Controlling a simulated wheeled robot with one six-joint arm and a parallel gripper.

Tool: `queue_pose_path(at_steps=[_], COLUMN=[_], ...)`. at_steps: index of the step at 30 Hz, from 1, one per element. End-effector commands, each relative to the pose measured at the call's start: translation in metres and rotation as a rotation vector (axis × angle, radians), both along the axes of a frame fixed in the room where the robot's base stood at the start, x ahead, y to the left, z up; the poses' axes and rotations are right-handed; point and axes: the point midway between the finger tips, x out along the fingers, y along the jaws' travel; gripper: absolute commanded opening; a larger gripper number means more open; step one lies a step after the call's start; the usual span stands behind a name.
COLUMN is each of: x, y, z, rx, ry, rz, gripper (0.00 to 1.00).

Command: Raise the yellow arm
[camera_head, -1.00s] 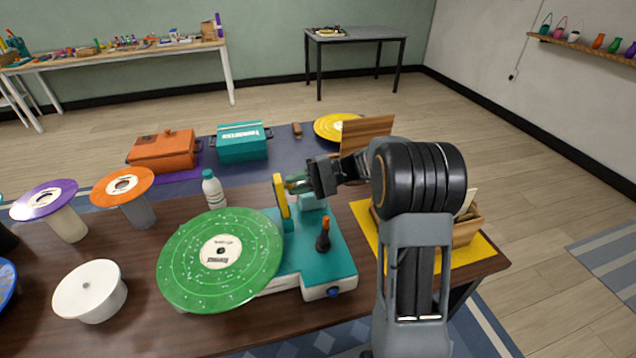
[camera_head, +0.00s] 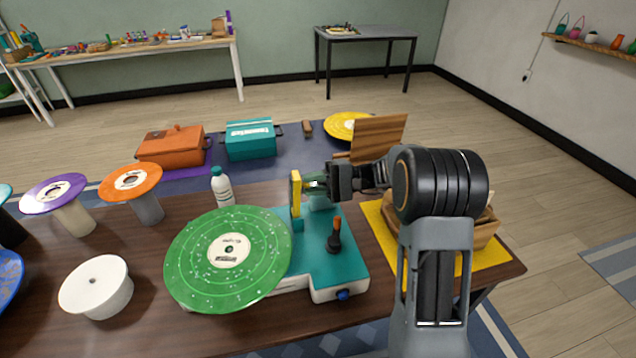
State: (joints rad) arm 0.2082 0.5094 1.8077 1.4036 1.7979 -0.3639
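The record player (camera_head: 337,267) has a teal top and a white base and stands on the dark wood table. A green speckled record (camera_head: 205,262) lies on it at the left. The yellow arm (camera_head: 296,195) stands nearly upright as a narrow bar at the back of the player, right of the record. My gripper (camera_head: 312,185) is just right of the yellow arm, pointing left at its upper part. The fingertips are small and partly hidden, so I cannot tell whether they touch or grip it. A black knob with an orange top (camera_head: 335,236) stands on the teal top.
A white bottle (camera_head: 221,187) stands close behind the record. Orange (camera_head: 134,179) and purple (camera_head: 52,193) records on stands and a white cylinder (camera_head: 97,288) are at the left. A wooden crate (camera_head: 484,233) on a yellow mat (camera_head: 413,268) is at the right.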

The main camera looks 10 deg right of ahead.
Motion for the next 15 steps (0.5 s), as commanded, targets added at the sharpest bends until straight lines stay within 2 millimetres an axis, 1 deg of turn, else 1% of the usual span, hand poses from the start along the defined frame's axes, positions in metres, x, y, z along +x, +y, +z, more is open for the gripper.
queue_pose_path(at_steps=[1, 6, 7, 15], x=[0.0, 0.0007, 0.0008, 0.0012], y=[0.0002, -0.001, -0.0011, -0.0011], z=[-0.0008, 0.0001, 0.0003, 0.003], rx=[0.0, 0.0, 0.0, 0.0], ry=[0.002, -0.001, -0.002, -0.004], rz=[0.0, -0.004, -0.005, -0.006], gripper=[0.28, 0.44, 0.46, 0.46])
